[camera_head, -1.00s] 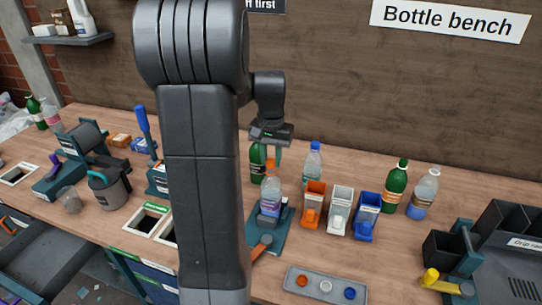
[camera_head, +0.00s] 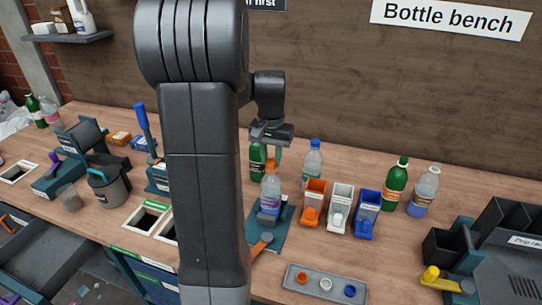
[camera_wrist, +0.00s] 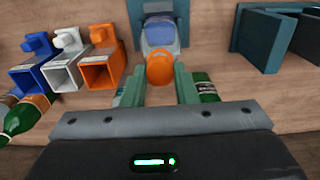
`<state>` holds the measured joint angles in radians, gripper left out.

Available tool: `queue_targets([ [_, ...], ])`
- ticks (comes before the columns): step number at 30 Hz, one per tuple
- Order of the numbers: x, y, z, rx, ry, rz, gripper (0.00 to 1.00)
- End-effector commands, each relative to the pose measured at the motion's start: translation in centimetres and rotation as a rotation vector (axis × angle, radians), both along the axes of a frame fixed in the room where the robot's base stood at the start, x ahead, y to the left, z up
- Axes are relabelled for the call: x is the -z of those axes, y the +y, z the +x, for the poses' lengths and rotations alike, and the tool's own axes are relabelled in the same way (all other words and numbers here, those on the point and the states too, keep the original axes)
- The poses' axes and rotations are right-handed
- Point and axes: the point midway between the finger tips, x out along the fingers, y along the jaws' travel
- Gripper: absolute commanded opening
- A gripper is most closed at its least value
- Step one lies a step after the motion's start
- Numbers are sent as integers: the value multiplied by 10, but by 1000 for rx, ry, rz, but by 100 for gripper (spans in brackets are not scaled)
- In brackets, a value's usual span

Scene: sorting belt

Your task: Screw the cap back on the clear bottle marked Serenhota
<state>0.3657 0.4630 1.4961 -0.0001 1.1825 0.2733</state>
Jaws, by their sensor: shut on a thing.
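A clear bottle (camera_head: 270,193) with a label too small to read stands upright in a teal holder (camera_head: 282,232) on the bench. An orange cap (camera_head: 270,165) sits at its mouth; whether it is threaded on cannot be told. My gripper (camera_head: 272,157) points down over the bottle and is shut on the cap. In the wrist view my gripper's teal fingers (camera_wrist: 164,82) flank the orange cap (camera_wrist: 160,70), with the bottle (camera_wrist: 158,33) beyond it. My arm hides part of the bench to the left.
Orange (camera_head: 313,200), white (camera_head: 340,206) and blue (camera_head: 367,212) dispensers stand close on the right. A blue-capped bottle (camera_head: 312,165) and a green bottle (camera_head: 257,165) stand behind. A grey cap tray (camera_head: 325,284) lies in front.

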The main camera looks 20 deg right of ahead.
Motion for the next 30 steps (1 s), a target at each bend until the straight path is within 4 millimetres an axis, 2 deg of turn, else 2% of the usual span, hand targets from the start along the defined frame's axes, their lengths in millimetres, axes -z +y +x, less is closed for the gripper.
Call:
queue_targets([
  [24,6,0,0,0,0,0,6],
  [25,6,0,0,0,0,0,28],
  [28,6,0,0,0,0,0,48],
  [30,6,0,0,0,0,0,51],
])
